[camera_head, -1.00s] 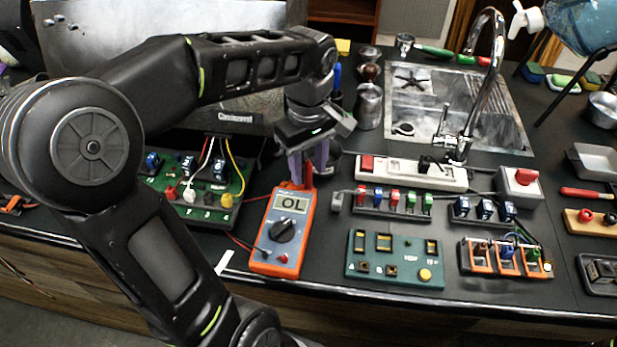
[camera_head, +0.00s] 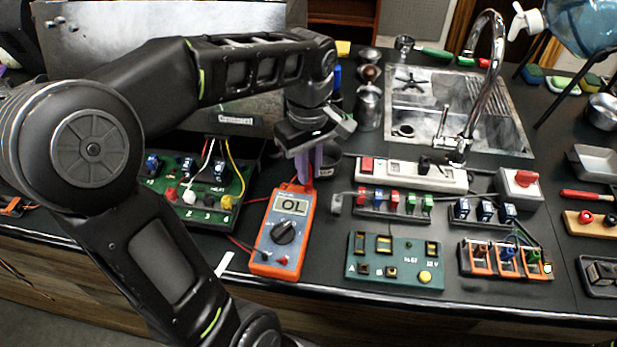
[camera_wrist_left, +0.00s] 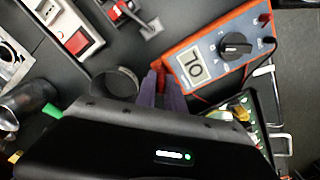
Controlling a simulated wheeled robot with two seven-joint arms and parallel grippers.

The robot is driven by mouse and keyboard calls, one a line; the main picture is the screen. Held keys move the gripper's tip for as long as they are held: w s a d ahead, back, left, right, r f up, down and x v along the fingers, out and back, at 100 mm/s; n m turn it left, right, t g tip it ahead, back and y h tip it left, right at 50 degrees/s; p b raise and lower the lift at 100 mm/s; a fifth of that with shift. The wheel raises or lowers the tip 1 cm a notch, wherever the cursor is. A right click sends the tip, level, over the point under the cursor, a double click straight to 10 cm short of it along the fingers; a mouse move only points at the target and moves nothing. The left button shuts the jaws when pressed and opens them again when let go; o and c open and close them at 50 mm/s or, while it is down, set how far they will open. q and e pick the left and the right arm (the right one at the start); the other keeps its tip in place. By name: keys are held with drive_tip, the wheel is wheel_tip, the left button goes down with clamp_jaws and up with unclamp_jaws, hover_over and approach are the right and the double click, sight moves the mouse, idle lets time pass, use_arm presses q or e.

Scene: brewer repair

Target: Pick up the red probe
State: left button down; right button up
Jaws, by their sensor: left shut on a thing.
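My left gripper (camera_head: 304,164) points down just behind the top edge of the orange multimeter (camera_head: 278,240). Its purple fingers are shut on the red probe (camera_head: 309,171), of which only a small part shows. In the left wrist view the red probe (camera_wrist_left: 158,68) shows between the fingertips (camera_wrist_left: 160,85), beside the display end of the multimeter (camera_wrist_left: 207,58). The multimeter lies on the dark counter and its display reads OL. I cannot tell whether the probe is clear of the counter. My right gripper is not in view.
A green circuit board (camera_head: 175,190) with coloured wires stands left of the multimeter. A dark cup (camera_head: 329,164) stands close right of the gripper. A power strip (camera_head: 420,172), a green panel (camera_head: 396,284) and a red-button box (camera_head: 519,190) lie to the right, with the sink (camera_head: 420,130) behind.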

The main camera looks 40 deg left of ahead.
use_arm(q)
drive_tip(key=shift+r, duration=0.15)
drive_tip(key=shift+r, duration=0.35)
wheel_tip(320, 180, up, 4)
drive_tip(key=shift+r, duration=0.2)
wheel_tip(320, 180, up, 4)
drive_tip(key=shift+f+p, duration=0.15)
drive_tip(key=shift+p, duration=1.05)
drive_tip(key=shift+r+p, duration=0.55)
drive_tip(key=shift+f, duration=0.1)
